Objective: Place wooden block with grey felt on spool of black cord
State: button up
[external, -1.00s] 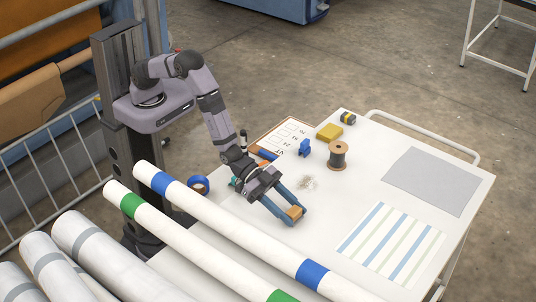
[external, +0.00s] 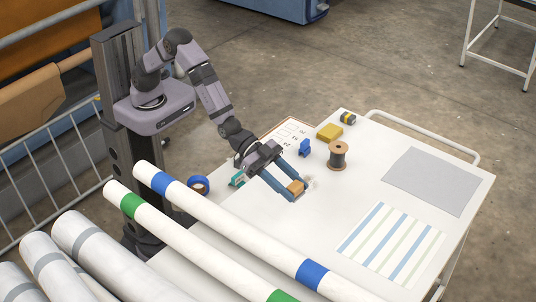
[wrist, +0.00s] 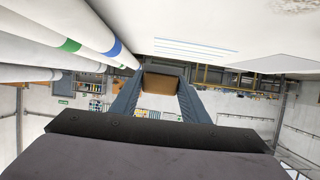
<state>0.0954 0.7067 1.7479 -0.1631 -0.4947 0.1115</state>
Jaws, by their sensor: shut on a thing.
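My gripper (external: 291,192) is shut on the wooden block with grey felt (external: 296,187) and holds it between its two blue-grey fingers, above the white table. In the wrist view the block (wrist: 163,84) sits between the fingertips, with a grey layer along its upper edge. The spool of black cord (external: 338,155) stands upright on the table, to the right of and beyond my gripper, apart from it. Its light wooden top flange is bare. The spool cannot be made out in the wrist view.
A blue clamp-like thing (external: 305,147), a yellow block (external: 329,132) and a small black-and-yellow item (external: 347,118) stand near the spool. A blue tape roll (external: 199,185) lies at left. White rolls (external: 235,230) run along the front. Grey (external: 430,180) and striped sheets (external: 392,243) lie flat at right.

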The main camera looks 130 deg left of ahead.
jog(key=a+r+n+y, duration=0.1)
jog(key=a+r+y, duration=0.1)
jog(key=a, duration=0.6)
jog(key=a+r+n+y, duration=0.1)
jog(key=a+r+n, duration=0.1)
jog(key=a, duration=0.6)
notch_tip(320, 180, up, 4)
jog(key=n+g+y, duration=0.1)
jog(key=n+y, duration=0.1)
send_over(335, 146)
jog(key=shift+f+p, duration=0.6)
jog(key=shift+f, duration=4.35)
jog(key=shift+f, duration=0.2)
jog(key=o, duration=1.1)
jog(key=shift+c, duration=0.2)
jog(key=shift+r, duration=0.15)
